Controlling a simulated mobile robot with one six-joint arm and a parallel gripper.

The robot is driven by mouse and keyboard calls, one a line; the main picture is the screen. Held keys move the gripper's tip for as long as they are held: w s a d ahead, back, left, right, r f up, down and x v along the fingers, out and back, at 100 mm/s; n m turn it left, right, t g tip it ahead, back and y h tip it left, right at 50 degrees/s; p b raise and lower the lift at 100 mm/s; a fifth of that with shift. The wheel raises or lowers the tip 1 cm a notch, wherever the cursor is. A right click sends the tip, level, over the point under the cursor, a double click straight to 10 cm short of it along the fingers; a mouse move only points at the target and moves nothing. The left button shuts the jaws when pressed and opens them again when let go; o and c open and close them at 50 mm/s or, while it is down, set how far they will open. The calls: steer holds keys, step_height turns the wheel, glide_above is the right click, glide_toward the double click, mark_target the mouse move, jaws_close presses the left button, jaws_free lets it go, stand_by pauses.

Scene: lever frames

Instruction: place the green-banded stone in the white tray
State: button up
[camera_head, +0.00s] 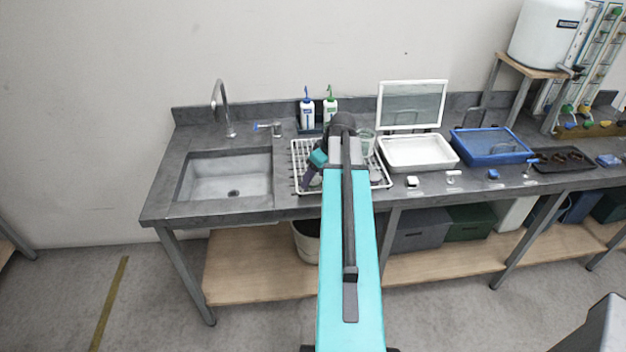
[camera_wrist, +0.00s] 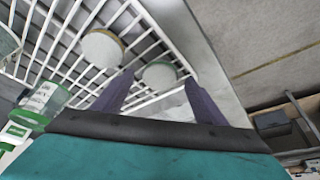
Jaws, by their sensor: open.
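The green-banded stone (camera_wrist: 160,73) is a pale round stone with a green edge, lying on the white wire rack (camera_head: 297,152). My gripper (camera_wrist: 161,84) is open over the rack in the wrist view, with the green-banded stone between its dark fingertips and not visibly gripped. Another pale stone with a brownish-yellow band (camera_wrist: 102,48) lies on the rack up and left of it. The white tray (camera_head: 402,168) stands right of the rack in the head view, with its clear white-framed lid (camera_head: 413,104) raised behind it. My arm hides part of the rack there.
A sink (camera_head: 228,180) is left of the rack. Two squeeze bottles (camera_head: 318,112) stand behind it, and a glass beaker (camera_head: 368,143) is near its right side. Small items lie along the counter's front.

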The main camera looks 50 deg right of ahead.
mark_target(315, 181)
steer(key=shift+w+f, duration=0.1)
steer(key=shift+f, duration=0.1)
stand_by(0.5)
steer(key=c, duration=1.3)
steer(key=shift+r, duration=0.15)
steer(key=shift+r+b, duration=0.85)
steer(key=shift+r, duration=0.7)
steer(key=s+a+b, duration=0.3)
steer(key=s+a, duration=0.1)
steer(key=s, duration=0.1)
steer(key=s+a+b, duration=0.2)
steer(key=s, duration=0.1)
steer(key=shift+s+a+r+b, duration=0.25)
steer(key=shift+a+r+b, duration=0.05)
steer(key=shift+a+r, duration=0.1)
steer(key=shift+s+b, duration=0.1)
steer(key=shift+b, duration=0.65)
